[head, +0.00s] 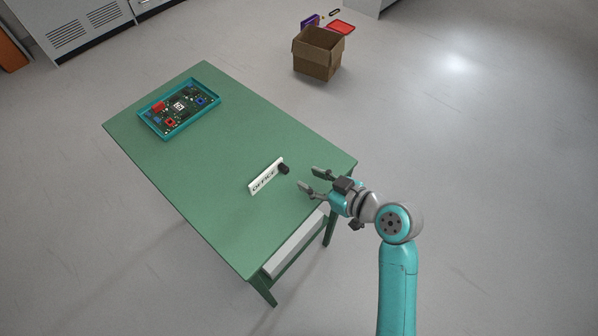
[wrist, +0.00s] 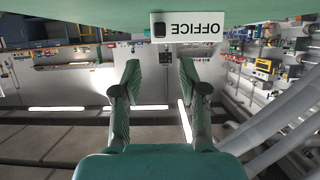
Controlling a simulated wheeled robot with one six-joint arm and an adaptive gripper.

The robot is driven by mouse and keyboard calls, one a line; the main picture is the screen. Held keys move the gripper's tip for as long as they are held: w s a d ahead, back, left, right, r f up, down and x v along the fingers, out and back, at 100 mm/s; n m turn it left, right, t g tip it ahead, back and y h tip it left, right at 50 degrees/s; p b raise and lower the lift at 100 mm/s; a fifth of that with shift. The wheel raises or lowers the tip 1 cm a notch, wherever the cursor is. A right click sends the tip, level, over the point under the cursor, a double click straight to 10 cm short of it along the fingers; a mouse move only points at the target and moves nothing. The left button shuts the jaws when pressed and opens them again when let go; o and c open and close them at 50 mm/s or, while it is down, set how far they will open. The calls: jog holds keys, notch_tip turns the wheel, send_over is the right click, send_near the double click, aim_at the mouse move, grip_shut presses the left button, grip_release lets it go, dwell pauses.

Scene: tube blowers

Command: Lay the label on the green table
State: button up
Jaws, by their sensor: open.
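The label (head: 266,177) is a white plate with black "OFFICE" lettering and a small black block at its right end. It is on the green table (head: 190,190), near the table's right end, and appears to stand on its long edge. In the wrist view the label (wrist: 195,27) shows upside down at the top, its lettering facing the camera. My gripper (head: 311,178) is open and empty, just right of the black block and apart from it. In the wrist view, nothing is between the fingers of my gripper (wrist: 160,78).
A teal tray (head: 150,122) with a circuit board sits at the table's far left end. The middle of the table is clear. A cardboard box (head: 317,60) and a red tray (head: 341,27) are on the floor behind. A white bar (head: 293,246) lies below the tabletop's near edge.

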jog(key=shift+v, duration=1.45)
jog(key=s+d+f+m+t+h, duration=0.2)
jog(key=s+d+f+m+h, duration=0.25)
jog(key=s, duration=0.35)
jog(key=s+d+f+m+t+h, duration=0.2)
jog(key=s+d+f+m+h, duration=0.15)
jog(key=s+d+f, duration=0.35)
jog(key=s+d+r+m+t+h, duration=0.1)
jog(key=s+d+r, duration=0.1)
jog(key=s+r, duration=0.3)
jog(key=s+d+r+m+t+h, duration=0.1)
jog(key=s+r, duration=0.5)
jog(key=s, duration=0.8)
jog(key=shift+d+t+h, duration=0.3)
jog(key=shift+d, duration=0.1)
